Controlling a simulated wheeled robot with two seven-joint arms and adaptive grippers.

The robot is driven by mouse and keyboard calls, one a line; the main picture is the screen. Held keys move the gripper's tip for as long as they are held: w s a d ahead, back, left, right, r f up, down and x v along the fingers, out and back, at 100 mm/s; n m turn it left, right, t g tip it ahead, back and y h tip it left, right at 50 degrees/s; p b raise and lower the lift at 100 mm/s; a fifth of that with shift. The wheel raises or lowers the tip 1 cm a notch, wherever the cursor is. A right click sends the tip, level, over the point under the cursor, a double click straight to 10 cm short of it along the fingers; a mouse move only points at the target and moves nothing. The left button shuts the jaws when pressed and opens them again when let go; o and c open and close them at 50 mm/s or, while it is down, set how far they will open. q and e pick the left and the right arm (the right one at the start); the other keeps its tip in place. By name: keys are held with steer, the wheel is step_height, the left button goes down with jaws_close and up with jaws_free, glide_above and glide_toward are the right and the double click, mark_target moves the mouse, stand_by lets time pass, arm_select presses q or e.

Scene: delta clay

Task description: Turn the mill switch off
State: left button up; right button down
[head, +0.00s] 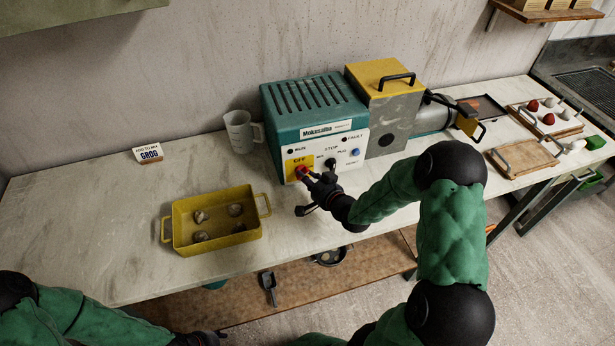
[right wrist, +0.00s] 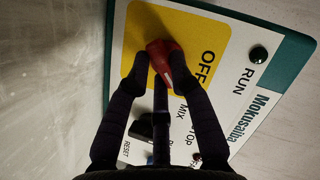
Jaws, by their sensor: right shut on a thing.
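The mill's control box (head: 315,110) is teal with a white front panel, labelled Mokusaiba. Its red switch knob (head: 301,172) sits on a yellow plate marked OFF, with MIX printed beside it. In the right wrist view the red knob (right wrist: 161,54) shows a pale mark on its face. My right gripper (head: 308,180) is at the knob; in the right wrist view its fingers (right wrist: 162,66) are shut on it from both sides and hide part of it. My left gripper (head: 203,338) is only partly seen at the bottom edge, and its jaws cannot be made out.
A yellow tray (head: 182,247) with several brown lumps lies left of the box. A clear jug (head: 239,132) and a GROG card (head: 148,153) stand behind it. A grey-and-yellow machine (head: 397,118) adjoins the box. Boards with red and white balls (head: 548,104) lie far right.

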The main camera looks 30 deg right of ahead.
steer(key=n+h, duration=0.1)
steer(key=n, duration=0.1)
steer(key=n+g+h+b, duration=0.1)
steer(key=n, duration=0.1)
steer(key=shift+a+r, duration=0.15)
steer(key=shift+a, duration=0.05)
steer(key=shift+r+n+g+h, duration=0.1)
steer(key=shift+n+g+h, duration=0.4)
steer(key=shift+n+h, duration=0.55)
steer(key=shift+n, duration=0.25)
steer(key=c, duration=1.1)
jaws_free()
steer(key=v, duration=1.2)
